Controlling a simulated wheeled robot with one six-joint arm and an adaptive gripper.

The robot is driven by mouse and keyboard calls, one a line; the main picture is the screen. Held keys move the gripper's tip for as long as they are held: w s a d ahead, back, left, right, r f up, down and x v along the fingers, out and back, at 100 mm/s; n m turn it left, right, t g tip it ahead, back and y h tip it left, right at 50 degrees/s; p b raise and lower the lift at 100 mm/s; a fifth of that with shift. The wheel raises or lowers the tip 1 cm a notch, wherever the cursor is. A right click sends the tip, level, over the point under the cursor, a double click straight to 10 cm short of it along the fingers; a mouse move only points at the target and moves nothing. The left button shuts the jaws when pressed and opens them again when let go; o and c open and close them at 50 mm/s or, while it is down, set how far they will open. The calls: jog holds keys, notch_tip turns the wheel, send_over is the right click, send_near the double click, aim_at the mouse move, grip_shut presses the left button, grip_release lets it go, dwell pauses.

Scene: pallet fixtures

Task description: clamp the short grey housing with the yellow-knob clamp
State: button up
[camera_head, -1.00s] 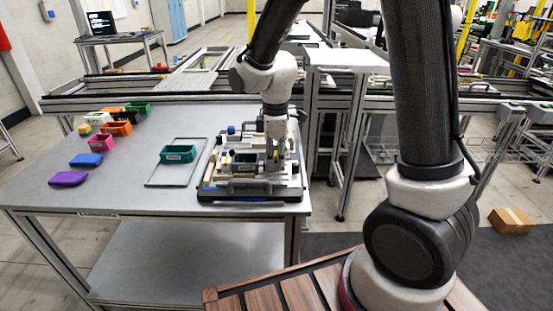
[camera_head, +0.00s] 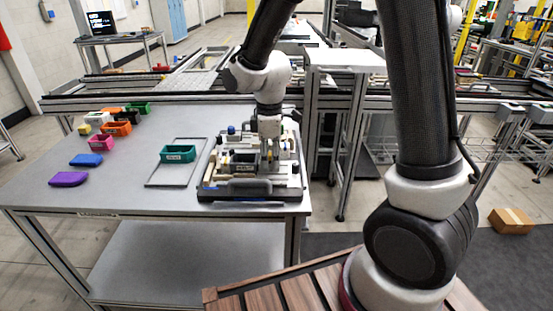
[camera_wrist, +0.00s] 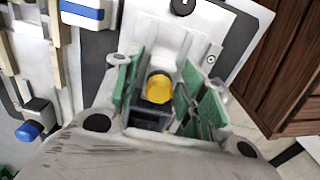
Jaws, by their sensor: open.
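The yellow-knob clamp (camera_wrist: 159,88) shows its round yellow knob in the wrist view, between the two green finger pads of my gripper (camera_wrist: 164,78). My gripper is open, with a pad on either side of the knob; I cannot tell whether either touches it. In the head view my gripper (camera_head: 270,157) points down over the right part of the fixture pallet (camera_head: 250,190). A small grey block (camera_head: 244,168) sits on the pallet, left of my gripper. I cannot tell for sure whether it is the short grey housing. My wrist and fingers hide part of the clamp.
A blue knob (camera_wrist: 28,131) stands at the lower left in the wrist view. A teal bin (camera_head: 178,154) sits on a grey tray (camera_head: 158,181) left of the pallet. Several coloured bins stand farther left. The table's front middle (camera_head: 115,195) is clear.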

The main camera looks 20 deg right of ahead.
jog(key=shift+r, duration=0.1)
jog(key=shift+r, duration=3.9)
jog(key=shift+s+m, duration=0.15)
jog(key=shift+m, duration=0.45)
jog(key=s+d+r+m+t, duration=0.2)
jog(key=s+d+r+m, duration=0.3)
jog(key=s+d, duration=0.3)
jog(key=s+d+r+m+t, duration=0.2)
jog(key=s+d+r+m, duration=0.3)
jog(key=s+d+m, duration=0.3)
jog(key=s+d, duration=0.1)
jog(key=s, duration=0.2)
jog(key=shift+s+d+r, duration=0.2)
jog(key=shift+s+r, duration=0.05)
jog(key=shift+s, duration=0.05)
